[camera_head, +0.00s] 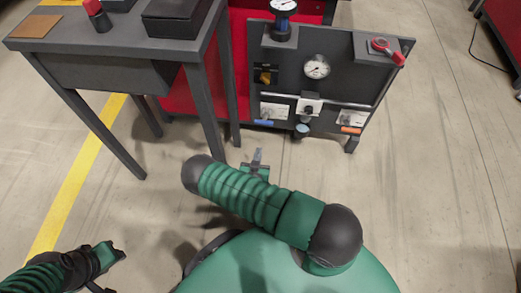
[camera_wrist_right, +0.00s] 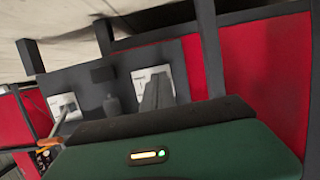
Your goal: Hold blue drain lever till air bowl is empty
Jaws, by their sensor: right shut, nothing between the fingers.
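The blue drain lever (camera_head: 264,122) is a small blue bar under the left white plate of the dark panel (camera_head: 340,90). A small bowl (camera_head: 302,130) with a bluish face hangs at the panel's lower middle; I cannot tell whether it is empty. My right gripper (camera_head: 257,156) is shut and empty, below and in front of the blue lever, with a visible gap in the head view. In the right wrist view its shut fingers (camera_wrist_right: 157,94) stand before a white plate; I cannot make out the blue lever there. My left gripper (camera_head: 115,254) is low at the left, away from the panel.
An orange lever (camera_head: 350,130) sits under the right white plate. Gauges (camera_head: 317,67) and a red-handled part (camera_head: 387,50) are on the panel. A dark table (camera_head: 120,48) stands at the left, its legs near my right gripper.

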